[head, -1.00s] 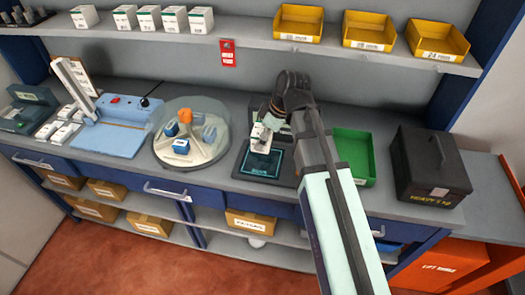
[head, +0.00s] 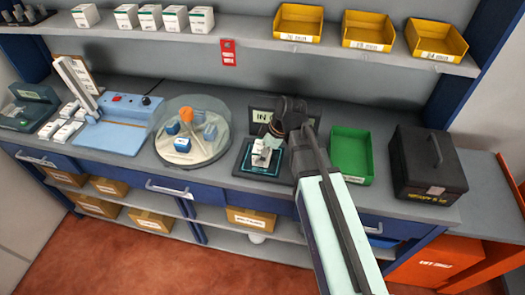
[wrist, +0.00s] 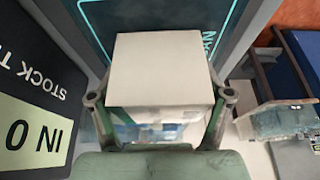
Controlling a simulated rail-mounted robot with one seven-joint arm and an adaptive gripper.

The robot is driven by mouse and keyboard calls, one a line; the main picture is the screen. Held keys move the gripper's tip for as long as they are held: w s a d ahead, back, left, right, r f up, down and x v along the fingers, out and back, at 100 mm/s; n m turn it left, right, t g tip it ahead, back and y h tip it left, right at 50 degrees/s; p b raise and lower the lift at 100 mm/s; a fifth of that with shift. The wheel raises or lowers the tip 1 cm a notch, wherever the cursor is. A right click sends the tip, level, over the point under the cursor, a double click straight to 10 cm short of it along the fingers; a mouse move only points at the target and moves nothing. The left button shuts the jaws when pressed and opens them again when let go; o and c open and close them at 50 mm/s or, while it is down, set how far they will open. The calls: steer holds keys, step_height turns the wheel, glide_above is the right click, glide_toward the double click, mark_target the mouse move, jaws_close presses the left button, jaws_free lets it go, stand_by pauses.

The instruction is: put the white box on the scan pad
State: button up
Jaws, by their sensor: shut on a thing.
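The white box (wrist: 162,70) is between the two fingers of my gripper (wrist: 160,100) in the wrist view. My gripper is shut on it. In the head view the white box (head: 261,154) is held over the scan pad (head: 245,168), a dark pad with a glowing teal outline. The pad's lit face (wrist: 100,18) shows beyond the box in the wrist view. The box covers much of the pad, and I cannot tell whether its underside touches it.
A dark sign (wrist: 30,100) with a pale label stands close beside my gripper. A round clear-covered turntable (head: 160,150) is left of the pad. A green bin (head: 350,155) and a black heavy case (head: 428,165) are to the right.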

steer(key=shift+f, duration=0.15)
steer(key=o, duration=1.4)
steer(key=b+v, duration=0.2)
steer(key=v, duration=1)
steer(key=shift+r+b, duration=0.2)
steer(key=shift+b, duration=0.15)
